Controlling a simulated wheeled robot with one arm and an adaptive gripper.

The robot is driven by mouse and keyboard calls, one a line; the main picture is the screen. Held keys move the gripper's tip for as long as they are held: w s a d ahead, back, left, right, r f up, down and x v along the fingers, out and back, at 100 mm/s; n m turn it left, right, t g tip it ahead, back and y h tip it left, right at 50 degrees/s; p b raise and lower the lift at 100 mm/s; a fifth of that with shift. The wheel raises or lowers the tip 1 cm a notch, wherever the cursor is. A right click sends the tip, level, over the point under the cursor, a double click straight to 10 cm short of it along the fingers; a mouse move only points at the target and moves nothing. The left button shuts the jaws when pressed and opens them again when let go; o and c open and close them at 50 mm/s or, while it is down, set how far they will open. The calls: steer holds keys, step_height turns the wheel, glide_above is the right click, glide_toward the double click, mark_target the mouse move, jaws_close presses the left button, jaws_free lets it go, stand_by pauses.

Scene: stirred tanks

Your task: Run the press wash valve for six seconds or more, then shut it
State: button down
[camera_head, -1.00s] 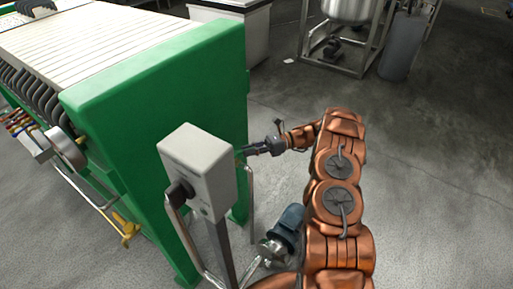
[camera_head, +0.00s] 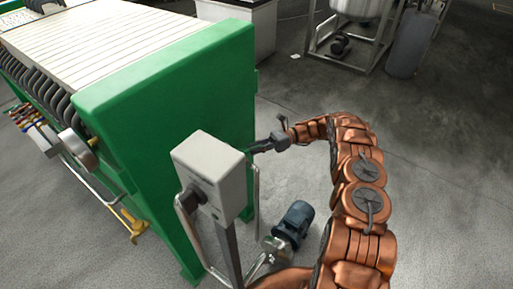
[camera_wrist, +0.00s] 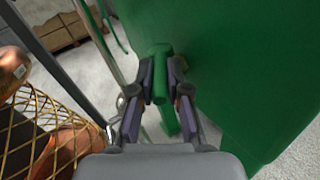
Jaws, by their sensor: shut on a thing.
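The green filter press (camera_head: 160,95) stands at the left, its tall end plate facing the arm. My gripper (camera_head: 254,149) is at the right face of this plate, behind the grey box in the head view. In the wrist view, a short green handle (camera_wrist: 160,72), which looks like the wash valve's, lies between my two fingers. My gripper (camera_wrist: 160,85) is shut on it. The green end plate (camera_wrist: 225,70) fills the right side of that view. The valve's body and how far it is turned are not clear.
A grey control box (camera_head: 212,172) on a post stands close before the gripper. A blue motor (camera_head: 294,220) sits low between the post and my arm. A steel tank on a frame (camera_head: 362,10) stands at the back. The floor at the right is clear.

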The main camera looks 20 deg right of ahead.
steer(key=shift+a, duration=0.1)
steer(key=c, duration=1.4)
jaws_free()
steer(key=shift+o, duration=1.3)
steer(key=shift+s+r, duration=0.1)
steer(key=shift+r, duration=4.95)
